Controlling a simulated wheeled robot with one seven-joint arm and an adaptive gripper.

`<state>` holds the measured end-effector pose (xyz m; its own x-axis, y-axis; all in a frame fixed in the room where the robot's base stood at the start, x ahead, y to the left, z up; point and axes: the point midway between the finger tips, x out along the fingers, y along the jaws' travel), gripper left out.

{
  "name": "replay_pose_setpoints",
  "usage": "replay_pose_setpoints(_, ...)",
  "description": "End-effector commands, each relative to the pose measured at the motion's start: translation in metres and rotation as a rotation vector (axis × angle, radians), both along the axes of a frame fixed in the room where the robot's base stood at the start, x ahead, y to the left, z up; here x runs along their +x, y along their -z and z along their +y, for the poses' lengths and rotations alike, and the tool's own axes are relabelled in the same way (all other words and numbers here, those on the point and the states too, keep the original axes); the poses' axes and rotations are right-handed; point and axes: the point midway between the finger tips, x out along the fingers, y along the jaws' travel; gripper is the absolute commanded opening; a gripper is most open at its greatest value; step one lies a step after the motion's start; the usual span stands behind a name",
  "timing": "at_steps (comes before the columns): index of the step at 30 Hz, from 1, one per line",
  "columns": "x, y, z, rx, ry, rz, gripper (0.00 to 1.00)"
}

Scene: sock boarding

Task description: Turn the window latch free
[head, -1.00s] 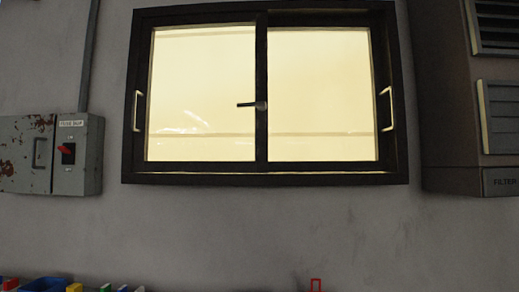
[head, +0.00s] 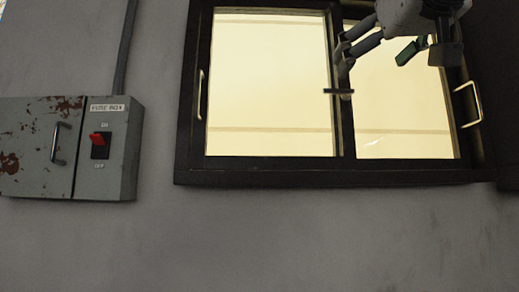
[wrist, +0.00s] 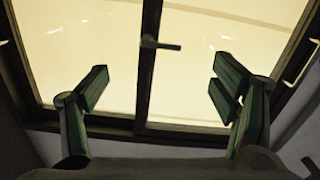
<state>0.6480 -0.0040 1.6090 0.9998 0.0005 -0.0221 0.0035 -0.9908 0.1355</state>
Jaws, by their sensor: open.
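The dark window latch (head: 341,92) sits on the middle post of the window (head: 262,172), its handle lying about level. In the wrist view the latch (wrist: 160,43) stands beyond the gap between my fingers, near the top middle, with its handle pointing right. My gripper (head: 428,50) is in front of the right pane at the upper right of the head view, to the right of the latch. In the wrist view my gripper (wrist: 160,88) is open and empty, its green-padded fingers wide apart. It does not appear to touch the latch.
Metal pull handles are on the left (head: 200,94) and right (head: 468,104) sides of the window. A grey fuse box (head: 122,150) with a red switch hangs on the wall at left. The wall (head: 300,240) below the window is bare.

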Motion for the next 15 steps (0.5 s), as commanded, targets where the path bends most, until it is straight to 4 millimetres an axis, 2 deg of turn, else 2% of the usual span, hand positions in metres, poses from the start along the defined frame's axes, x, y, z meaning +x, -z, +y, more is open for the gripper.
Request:
replay_pose_setpoints(3, 0.002, -0.009, 0.001, -0.008, 0.001, -0.023, 0.8)
replay_pose_setpoints(7, 0.015, -0.009, 0.0, -0.008, 0.002, -0.022, 0.8)
replay_pose_setpoints(15, 0.065, -0.009, 0.0, -0.006, 0.001, -0.019, 0.8)
